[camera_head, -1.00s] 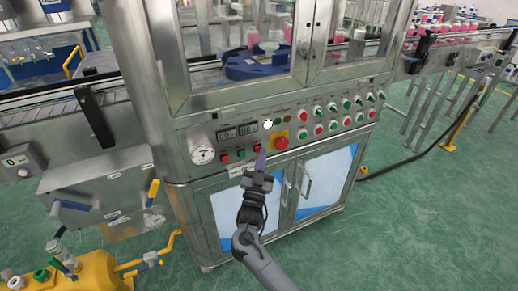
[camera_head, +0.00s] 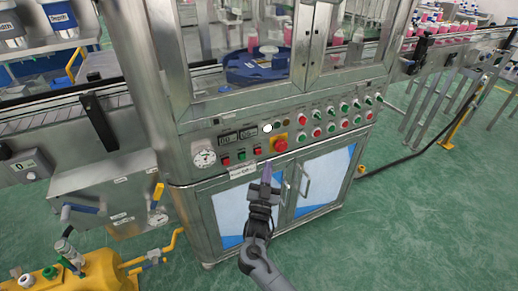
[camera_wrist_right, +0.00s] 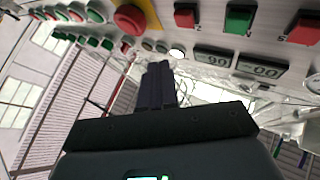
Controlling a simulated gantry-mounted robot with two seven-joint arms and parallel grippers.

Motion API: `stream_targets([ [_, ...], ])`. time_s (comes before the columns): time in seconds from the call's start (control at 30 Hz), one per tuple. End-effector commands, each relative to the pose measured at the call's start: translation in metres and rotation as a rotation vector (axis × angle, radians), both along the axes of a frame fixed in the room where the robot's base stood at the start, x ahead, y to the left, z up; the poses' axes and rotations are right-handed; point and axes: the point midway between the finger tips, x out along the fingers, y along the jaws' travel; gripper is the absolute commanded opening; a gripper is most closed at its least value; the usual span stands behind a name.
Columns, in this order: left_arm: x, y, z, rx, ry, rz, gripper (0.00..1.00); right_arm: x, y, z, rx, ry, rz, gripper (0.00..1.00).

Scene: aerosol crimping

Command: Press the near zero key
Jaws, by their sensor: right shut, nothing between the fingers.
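The panel has a row of small square keys under two digital displays (camera_head: 238,137): a red key (camera_head: 226,161), a green key (camera_head: 241,155) and another red key (camera_head: 257,150). The same red (camera_wrist_right: 186,15), green (camera_wrist_right: 239,18) and red (camera_wrist_right: 303,28) keys show in the right wrist view, with the displays (camera_wrist_right: 213,57). I cannot read which key is the zero key. My right gripper (camera_head: 266,170) is shut and empty, below and to the right of the keys, apart from them. Its dark fingers (camera_wrist_right: 158,82) point toward the panel. My left gripper is not in view.
A red mushroom button (camera_head: 281,145) on a yellow plate sits just right of the keys. A round gauge (camera_head: 204,158) is at the left. Rows of red and green buttons (camera_head: 330,122) run to the right. Cabinet doors (camera_head: 320,182) lie below the panel.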

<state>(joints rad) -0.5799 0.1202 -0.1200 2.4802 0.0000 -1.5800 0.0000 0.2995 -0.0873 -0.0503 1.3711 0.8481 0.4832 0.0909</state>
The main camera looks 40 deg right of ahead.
Motion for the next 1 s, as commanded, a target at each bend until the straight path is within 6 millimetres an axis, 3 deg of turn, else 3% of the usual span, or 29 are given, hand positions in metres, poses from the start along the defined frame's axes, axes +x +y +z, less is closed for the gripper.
stream_targets([
  [0.23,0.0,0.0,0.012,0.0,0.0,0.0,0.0,-0.013,0.002,0.001,0.001,0.001,0.0,0.0],
  [0.83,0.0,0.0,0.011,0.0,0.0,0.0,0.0,-0.014,0.003,0.0,0.001,0.001,0.0,0.0],
  [1.0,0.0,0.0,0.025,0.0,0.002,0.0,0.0,-0.025,0.001,-0.009,-0.002,0.043,-0.001,0.0],
])
